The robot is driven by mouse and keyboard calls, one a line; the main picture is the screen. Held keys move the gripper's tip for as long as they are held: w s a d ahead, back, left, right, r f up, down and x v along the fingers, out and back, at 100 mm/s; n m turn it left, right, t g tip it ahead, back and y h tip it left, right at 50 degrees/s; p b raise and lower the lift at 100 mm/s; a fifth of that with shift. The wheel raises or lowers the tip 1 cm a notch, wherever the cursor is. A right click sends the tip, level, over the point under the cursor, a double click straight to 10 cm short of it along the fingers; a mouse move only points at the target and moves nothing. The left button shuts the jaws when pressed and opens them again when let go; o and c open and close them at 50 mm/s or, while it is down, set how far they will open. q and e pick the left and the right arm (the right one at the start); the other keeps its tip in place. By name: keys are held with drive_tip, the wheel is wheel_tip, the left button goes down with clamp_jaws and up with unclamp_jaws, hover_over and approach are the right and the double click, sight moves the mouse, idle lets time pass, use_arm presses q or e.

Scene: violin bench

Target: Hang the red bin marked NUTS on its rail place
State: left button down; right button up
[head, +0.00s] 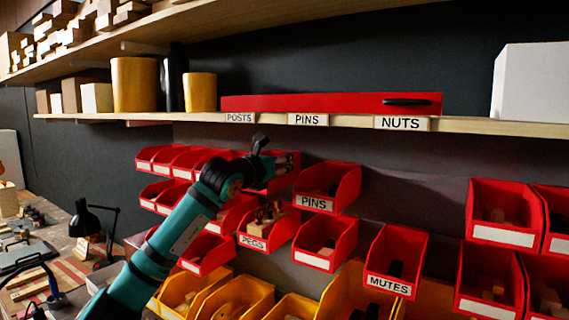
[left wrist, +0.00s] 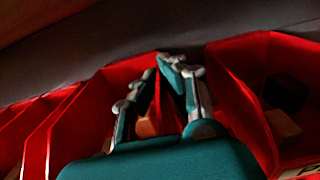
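My left gripper (head: 283,161) reaches up from the lower left to a red bin (head: 288,181) in the upper row, just left of the bin labelled PINS. My arm and hand cover much of this bin, and its label is hidden. In the left wrist view my two fingers (left wrist: 159,70) lean toward each other over a red bin with a small wooden piece in it. The gap at the fingertips is narrow; whether they pinch a red wall is unclear. A NUTS label (head: 402,123) is on the shelf edge; I see no bin front reading NUTS. My right gripper is out of view.
The wooden shelf (head: 480,126) runs close above my gripper, with a long red box (head: 330,103) on it. The PINS bin (head: 327,188), PEGS bin (head: 268,228) and MUTES bin (head: 395,260) hang close by. A black lamp (head: 88,222) stands on the bench at left.

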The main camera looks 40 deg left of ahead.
use_arm(q)
drive_tip(key=shift+s+d+b, duration=0.15)
drive_tip(key=shift+s+b, duration=1.1)
drive_tip(key=shift+s, duration=0.05)
idle(0.7)
drive_tip(key=shift+s+b, duration=0.4)
drive_tip(key=shift+s, duration=0.05)
drive_tip(key=s+d+b, duration=0.2)
drive_tip(key=s+b, duration=0.7)
drive_tip(key=s, duration=0.7)
idle(1.0)
drive_tip(key=shift+a, duration=0.1)
